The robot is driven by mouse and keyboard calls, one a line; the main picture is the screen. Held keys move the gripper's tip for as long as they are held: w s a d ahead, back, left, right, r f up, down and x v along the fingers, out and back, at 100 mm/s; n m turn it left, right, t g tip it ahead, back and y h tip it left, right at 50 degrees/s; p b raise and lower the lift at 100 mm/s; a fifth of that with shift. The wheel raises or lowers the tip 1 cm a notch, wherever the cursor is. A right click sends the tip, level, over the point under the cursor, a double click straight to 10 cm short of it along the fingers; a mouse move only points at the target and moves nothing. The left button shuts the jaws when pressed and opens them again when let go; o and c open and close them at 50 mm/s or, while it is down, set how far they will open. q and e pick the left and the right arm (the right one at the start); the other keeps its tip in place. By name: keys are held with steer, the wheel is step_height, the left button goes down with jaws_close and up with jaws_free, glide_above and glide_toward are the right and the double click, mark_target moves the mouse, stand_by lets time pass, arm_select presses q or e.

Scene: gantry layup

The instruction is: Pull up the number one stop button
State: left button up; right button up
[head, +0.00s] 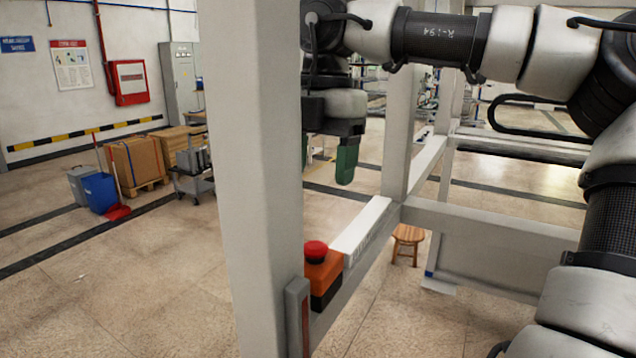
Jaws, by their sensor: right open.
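A red mushroom-head stop button (316,251) sits on an orange box with a dark lower part (324,272), fixed to the frame beside the grey post. No number can be read on it. My right gripper (326,165) hangs pointing down, above the button in the picture and apart from it. One green finger shows clearly; only a sliver of the other shows at the post's edge, the rest hidden behind the post. The gripper is open and nothing shows between its fingers. My left gripper is not in view.
A thick grey post (255,180) stands just left of the button and covers part of my right gripper. A light grey rail (362,230) runs back from the box. A wooden stool (407,236) stands beyond. Open floor lies at left.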

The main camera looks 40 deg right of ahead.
mark_target(316, 244)
steer(key=shift+a+f, duration=0.1)
steer(key=shift+f, duration=0.6)
steer(key=f, duration=0.2)
steer(key=f+p, duration=0.1)
steer(key=f, duration=0.2)
steer(key=f+p, duration=0.1)
steer(key=f, duration=0.2)
steer(key=shift+s+a, duration=0.2)
steer(key=shift+a, duration=0.2)
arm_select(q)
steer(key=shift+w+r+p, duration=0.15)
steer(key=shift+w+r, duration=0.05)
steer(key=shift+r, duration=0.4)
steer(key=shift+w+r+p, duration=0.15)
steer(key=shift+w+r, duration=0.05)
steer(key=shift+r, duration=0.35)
arm_select(e)
steer(key=shift+s+a+f, duration=0.1)
steer(key=shift+a+f, duration=0.05)
steer(key=shift+f, duration=0.6)
steer(key=shift+c, duration=0.3)
